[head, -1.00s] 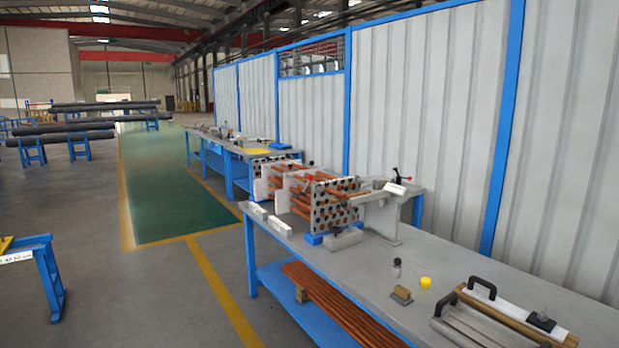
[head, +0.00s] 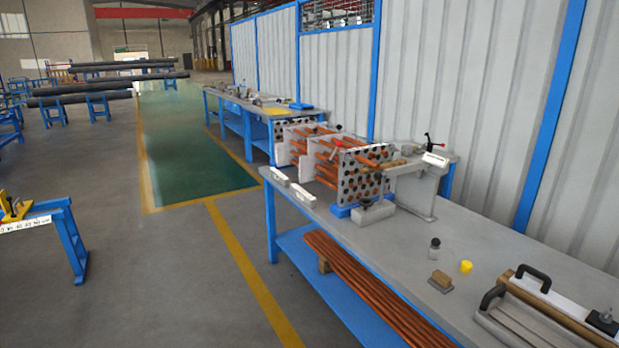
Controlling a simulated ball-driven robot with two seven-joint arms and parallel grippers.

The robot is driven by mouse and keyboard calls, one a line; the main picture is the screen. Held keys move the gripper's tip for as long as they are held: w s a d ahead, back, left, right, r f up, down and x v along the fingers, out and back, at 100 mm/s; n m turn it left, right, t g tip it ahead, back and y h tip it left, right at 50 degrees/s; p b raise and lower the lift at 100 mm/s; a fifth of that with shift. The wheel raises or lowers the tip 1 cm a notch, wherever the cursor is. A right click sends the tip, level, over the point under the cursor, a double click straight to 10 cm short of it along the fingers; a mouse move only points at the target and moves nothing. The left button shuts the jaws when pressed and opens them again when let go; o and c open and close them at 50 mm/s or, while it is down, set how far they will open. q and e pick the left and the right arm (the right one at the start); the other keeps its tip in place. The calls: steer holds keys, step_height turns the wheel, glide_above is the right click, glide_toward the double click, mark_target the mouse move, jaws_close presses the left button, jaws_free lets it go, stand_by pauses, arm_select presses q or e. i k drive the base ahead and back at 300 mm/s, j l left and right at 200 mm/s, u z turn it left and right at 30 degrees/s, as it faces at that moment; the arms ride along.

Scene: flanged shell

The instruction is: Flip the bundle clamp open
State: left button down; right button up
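A bundle of copper-coloured tubes (head: 323,158) runs through upright perforated plates on the workbench; the front plate (head: 361,177) faces me. A small red-handled part (head: 337,146) shows at the top of the bundle. A dark lever with a red tip (head: 429,139) stands up behind a white label at the bundle's right. Both are small, and I cannot tell which is the bundle clamp or whether it is open or shut. Neither of my grippers is in view.
The grey workbench (head: 480,238) carries a dark-capped bottle (head: 435,243), a yellow cap (head: 466,267), a wooden block (head: 440,279) and a black-handled tray (head: 540,325). Copper tubes (head: 350,280) lie on its blue lower shelf. Open floor (head: 190,290) lies left; a panelled wall stands behind.

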mark_target(339, 144)
steer(key=i+u, duration=0.2)
steer(key=i, duration=0.65)
steer(key=i+u, duration=0.25)
steer(key=i, duration=0.65)
steer(key=i+z, duration=0.1)
steer(key=i, duration=0.4)
steer(key=i+j+z, duration=0.1)
steer(key=i, duration=0.35)
steer(key=i+z, duration=0.25)
steer(key=z, duration=0.15)
steer(key=i+z, duration=0.25)
steer(key=z, duration=0.2)
steer(key=i+j+z, duration=0.1)
steer(key=i+z, duration=0.15)
steer(key=z, duration=0.15)
steer(key=i+j+z, duration=0.15)
steer(key=z, duration=0.25)
steer(key=i, duration=0.1)
